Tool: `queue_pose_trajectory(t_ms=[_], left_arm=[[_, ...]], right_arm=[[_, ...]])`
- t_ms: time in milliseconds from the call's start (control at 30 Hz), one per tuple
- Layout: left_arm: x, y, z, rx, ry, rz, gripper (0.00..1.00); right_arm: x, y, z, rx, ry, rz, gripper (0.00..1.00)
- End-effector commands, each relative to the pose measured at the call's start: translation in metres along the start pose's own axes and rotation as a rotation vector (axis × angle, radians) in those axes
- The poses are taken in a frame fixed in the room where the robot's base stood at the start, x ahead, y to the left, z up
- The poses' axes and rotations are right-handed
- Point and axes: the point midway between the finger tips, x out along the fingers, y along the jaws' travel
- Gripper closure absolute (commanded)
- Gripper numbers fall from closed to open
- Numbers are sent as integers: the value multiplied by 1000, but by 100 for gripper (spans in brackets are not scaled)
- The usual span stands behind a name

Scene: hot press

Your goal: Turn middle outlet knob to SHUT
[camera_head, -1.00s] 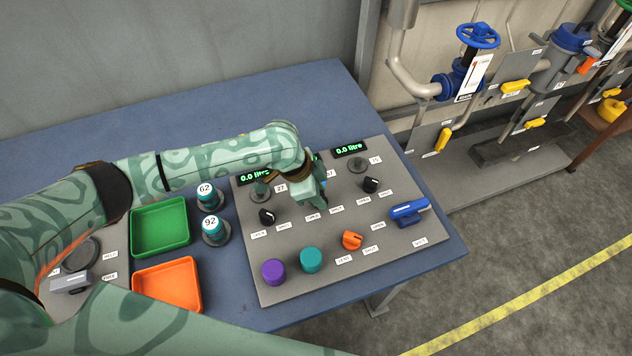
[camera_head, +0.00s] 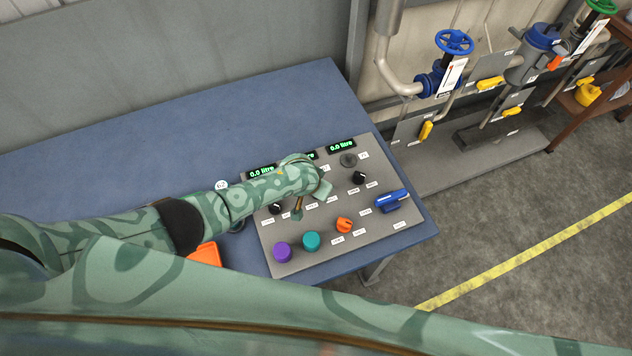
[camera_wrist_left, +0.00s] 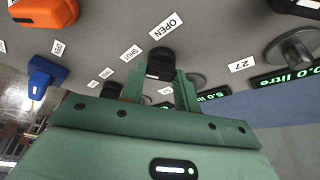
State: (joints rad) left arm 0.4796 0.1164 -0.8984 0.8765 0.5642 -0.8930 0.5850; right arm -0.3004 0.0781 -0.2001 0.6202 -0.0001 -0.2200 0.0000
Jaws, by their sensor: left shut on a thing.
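The middle outlet knob (camera_wrist_left: 160,66) is black and shows in the left wrist view between the two fingers of my left gripper (camera_wrist_left: 158,82), which is shut on it. OPEN (camera_wrist_left: 165,26) and SHUT (camera_wrist_left: 131,53) labels lie beside it on the grey panel. Its pointer mark is not visible, so its exact angle cannot be told. In the head view my left gripper (camera_head: 311,204) is low over the panel's middle, and my arm hides the knob. My right gripper is not in view.
The panel (camera_head: 355,246) carries a left black knob (camera_head: 275,208), a right black knob (camera_head: 359,178), an orange knob (camera_head: 344,226), a blue handle (camera_head: 391,201), and purple (camera_head: 282,252) and teal (camera_head: 311,241) buttons. The blue table (camera_head: 180,120) is clear behind my arm.

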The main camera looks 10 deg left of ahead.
Motion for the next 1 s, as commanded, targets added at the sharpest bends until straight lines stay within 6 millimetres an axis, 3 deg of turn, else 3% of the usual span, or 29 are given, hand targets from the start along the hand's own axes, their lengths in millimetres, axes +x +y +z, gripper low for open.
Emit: queue_pose_trajectory(t_ms=[300,900,933,1000], left_arm=[[0,2,1,-128,-2,-51,91],[1,2,1,-160,-1,-64,91],[1,2,1,-160,-1,-64,60],[1,2,1,-159,-1,-64,47]], right_arm=[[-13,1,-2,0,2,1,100],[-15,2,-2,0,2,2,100],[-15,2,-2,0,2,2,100],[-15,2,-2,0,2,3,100]])
